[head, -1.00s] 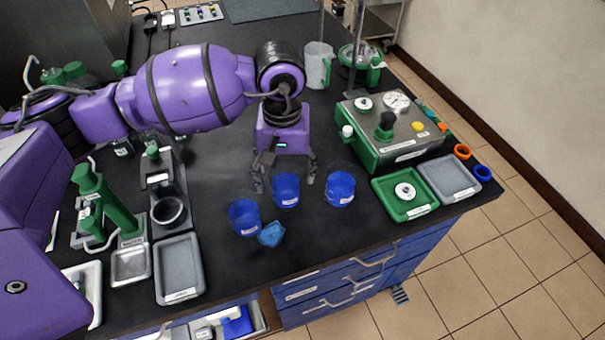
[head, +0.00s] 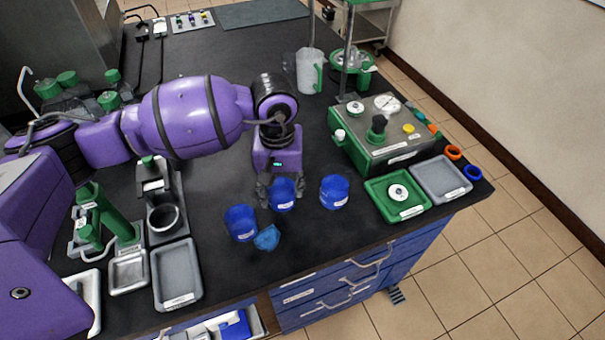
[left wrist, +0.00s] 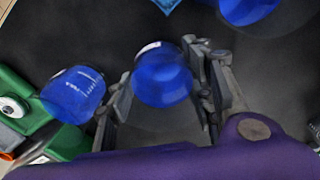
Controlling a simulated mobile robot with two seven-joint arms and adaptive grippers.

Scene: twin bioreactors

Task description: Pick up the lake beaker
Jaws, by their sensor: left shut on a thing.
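Three blue beakers stand on the black bench in the head view: a left one (head: 241,223), a middle one (head: 283,196) and a right one (head: 334,191). Their white labels are too small to read, so I cannot tell which is the lake beaker. My left gripper (head: 281,194) is shut on the middle beaker, one finger on each side. In the left wrist view the middle beaker (left wrist: 162,80) sits between the fingers. The right beaker (left wrist: 74,95) and the left beaker (left wrist: 248,6) stand outside them. My right gripper is not in view.
A crumpled blue cloth (head: 267,237) lies before the left and middle beakers. A green tray (head: 418,209), a grey tray (head: 461,190) and a green-sided control box (head: 380,135) are to the right. A grey tray (head: 177,290) lies left. The bench edge is close in front.

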